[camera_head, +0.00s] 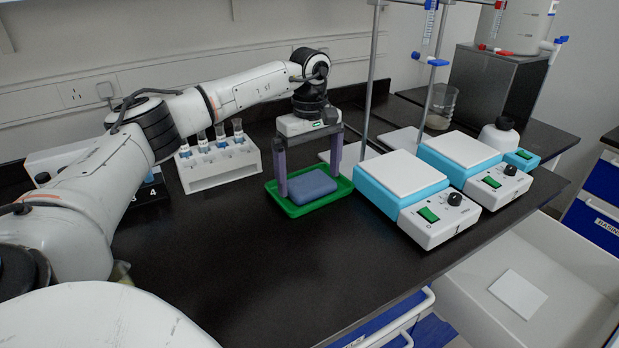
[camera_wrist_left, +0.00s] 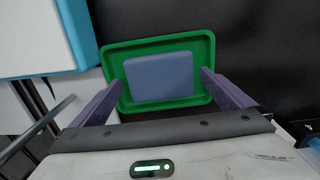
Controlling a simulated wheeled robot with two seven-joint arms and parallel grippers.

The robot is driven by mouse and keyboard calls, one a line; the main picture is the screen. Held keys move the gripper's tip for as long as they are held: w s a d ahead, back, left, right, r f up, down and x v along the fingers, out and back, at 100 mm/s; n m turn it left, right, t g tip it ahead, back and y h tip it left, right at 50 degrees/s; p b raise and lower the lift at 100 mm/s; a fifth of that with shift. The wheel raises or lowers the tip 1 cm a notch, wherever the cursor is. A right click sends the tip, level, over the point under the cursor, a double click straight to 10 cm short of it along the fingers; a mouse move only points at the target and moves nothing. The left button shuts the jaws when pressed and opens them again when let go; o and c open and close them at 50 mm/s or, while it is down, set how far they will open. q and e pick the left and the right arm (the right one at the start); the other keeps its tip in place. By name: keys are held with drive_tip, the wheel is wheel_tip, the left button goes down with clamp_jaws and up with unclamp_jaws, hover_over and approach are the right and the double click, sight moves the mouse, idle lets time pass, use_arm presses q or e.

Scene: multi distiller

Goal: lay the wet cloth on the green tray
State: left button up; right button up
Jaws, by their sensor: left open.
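The wet cloth (camera_head: 312,186), a folded blue-grey pad, lies flat inside the green tray (camera_head: 291,210) on the black bench. In the left wrist view the cloth (camera_wrist_left: 158,77) sits within the rim of the green tray (camera_wrist_left: 205,48), near its middle. My left gripper (camera_head: 312,182) points down over the tray with its fingers spread, one on each side of the cloth. In the left wrist view a gap shows between the cloth and each finger of the left gripper (camera_wrist_left: 160,84). My right gripper is not in view.
Two blue-and-white hotplates (camera_head: 402,183) (camera_head: 459,152) stand just right of the tray. A white rack (camera_head: 218,166) with several glass pieces stands to its left. Stand rods rise behind the tray. The bench in front is clear, and a white basin (camera_head: 540,270) lies beyond its right edge.

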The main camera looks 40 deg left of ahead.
sight(309, 182)
use_arm(q)
wheel_tip(309, 182, up, 11)
drive_tip(key=shift+p, duration=0.35)
